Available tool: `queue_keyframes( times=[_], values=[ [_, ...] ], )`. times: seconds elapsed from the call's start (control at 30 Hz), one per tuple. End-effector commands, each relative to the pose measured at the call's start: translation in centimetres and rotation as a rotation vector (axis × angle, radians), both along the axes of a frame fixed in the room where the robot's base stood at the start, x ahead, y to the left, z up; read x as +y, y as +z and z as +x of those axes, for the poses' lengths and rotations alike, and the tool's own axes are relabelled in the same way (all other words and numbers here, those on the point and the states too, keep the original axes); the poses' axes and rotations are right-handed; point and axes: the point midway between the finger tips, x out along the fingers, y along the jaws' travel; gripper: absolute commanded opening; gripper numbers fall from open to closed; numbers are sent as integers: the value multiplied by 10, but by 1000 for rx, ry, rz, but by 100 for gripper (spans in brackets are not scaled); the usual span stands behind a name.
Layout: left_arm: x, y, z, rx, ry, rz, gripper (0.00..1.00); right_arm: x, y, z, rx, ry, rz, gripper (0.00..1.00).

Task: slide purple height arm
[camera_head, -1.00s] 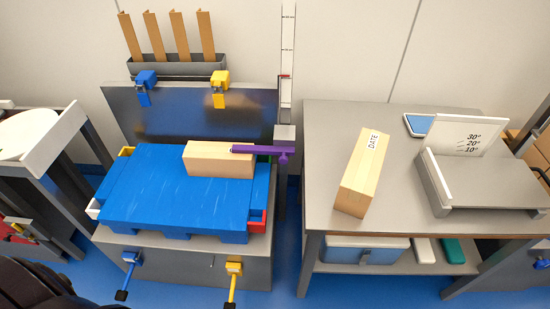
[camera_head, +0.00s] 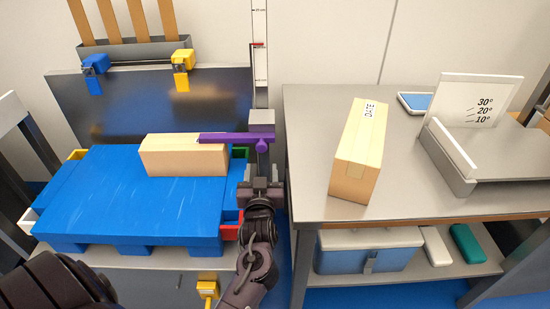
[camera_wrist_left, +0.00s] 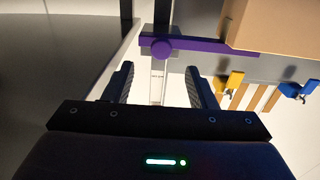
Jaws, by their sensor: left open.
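The purple height arm (camera_head: 236,138) reaches left from a grey slider block (camera_head: 261,121) on the upright measuring post (camera_head: 259,50). It lies across the top of a cardboard box (camera_head: 185,157) on the blue pallet (camera_head: 130,205); whether they touch is hard to tell. My left gripper (camera_head: 261,172) is open, just below and in front of the arm's purple knob. In the left wrist view the purple arm (camera_wrist_left: 205,46) and its knob (camera_wrist_left: 161,50) show just beyond my two spread fingers (camera_wrist_left: 160,84), with nothing between them. My right gripper is not seen.
A second box (camera_head: 358,160) marked DATE lies on the grey table (camera_head: 300,150) at the right, beside an angle gauge stand (camera_head: 480,150). Yellow and blue clamps (camera_head: 182,61) hang behind the pallet. The table edge is close to my left arm's right side.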

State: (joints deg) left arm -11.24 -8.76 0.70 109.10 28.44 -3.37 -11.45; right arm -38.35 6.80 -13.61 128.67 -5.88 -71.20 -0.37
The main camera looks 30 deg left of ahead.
Motion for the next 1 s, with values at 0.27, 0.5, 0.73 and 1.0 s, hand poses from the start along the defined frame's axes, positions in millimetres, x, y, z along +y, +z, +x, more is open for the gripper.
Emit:
queue_keyframes(
  times=[0.27,0.5,0.73,1.0],
  values=[
    [17,7,22,-19,11,2,52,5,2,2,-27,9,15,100],
    [36,5,53,-16,10,3,52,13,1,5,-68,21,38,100],
    [43,6,65,-15,8,0,52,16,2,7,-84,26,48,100],
    [43,6,65,-14,8,0,45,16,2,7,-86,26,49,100]
  ],
)
